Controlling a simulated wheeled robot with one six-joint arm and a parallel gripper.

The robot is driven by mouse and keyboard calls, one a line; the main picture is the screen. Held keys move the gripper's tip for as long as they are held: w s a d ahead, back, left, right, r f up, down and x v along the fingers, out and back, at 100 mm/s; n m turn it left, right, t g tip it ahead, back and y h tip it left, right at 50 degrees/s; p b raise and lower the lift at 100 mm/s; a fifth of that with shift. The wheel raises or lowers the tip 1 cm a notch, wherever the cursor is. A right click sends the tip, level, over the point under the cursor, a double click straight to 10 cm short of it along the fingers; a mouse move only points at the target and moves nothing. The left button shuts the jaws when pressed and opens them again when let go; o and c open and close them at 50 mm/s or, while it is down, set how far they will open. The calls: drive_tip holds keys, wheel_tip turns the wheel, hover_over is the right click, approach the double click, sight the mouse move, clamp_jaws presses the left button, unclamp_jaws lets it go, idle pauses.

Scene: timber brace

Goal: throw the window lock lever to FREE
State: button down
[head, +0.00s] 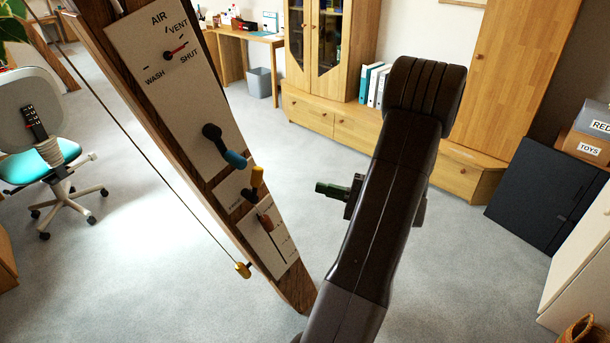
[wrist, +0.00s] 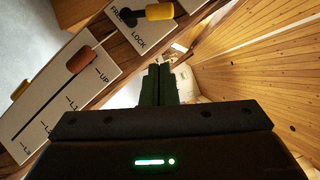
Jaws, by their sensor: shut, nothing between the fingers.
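The window lock lever has a yellow grip (head: 257,176) and a black base, on a small pale plate on the timber brace. In the wrist view its yellow grip (wrist: 160,11) is at the top edge, with its black part (wrist: 127,17) to the left beside the FREE label. The grip lies on the LOCK side, pointing away from FREE. My gripper (head: 322,188) has green fingers and is to the right of the brace, apart from the lever. In the wrist view its fingers (wrist: 159,72) are together and empty, below the lever.
Above the lock plate are a crank with a blue handle (head: 235,160) and an AIR dial (head: 176,51). Below is an orange-handled lever (head: 265,221) on a marked UP plate. A cord with a yellow end (head: 243,270) hangs left of the brace. Open carpet lies right of the brace.

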sight(258, 183)
drive_tip(key=s+r+p+x, duration=0.1)
drive_tip(key=s+p+x, duration=0.1)
drive_tip(key=x, duration=1)
drive_tip(key=shift+a+p, duration=0.4)
drive_tip(key=shift+p, duration=0.05)
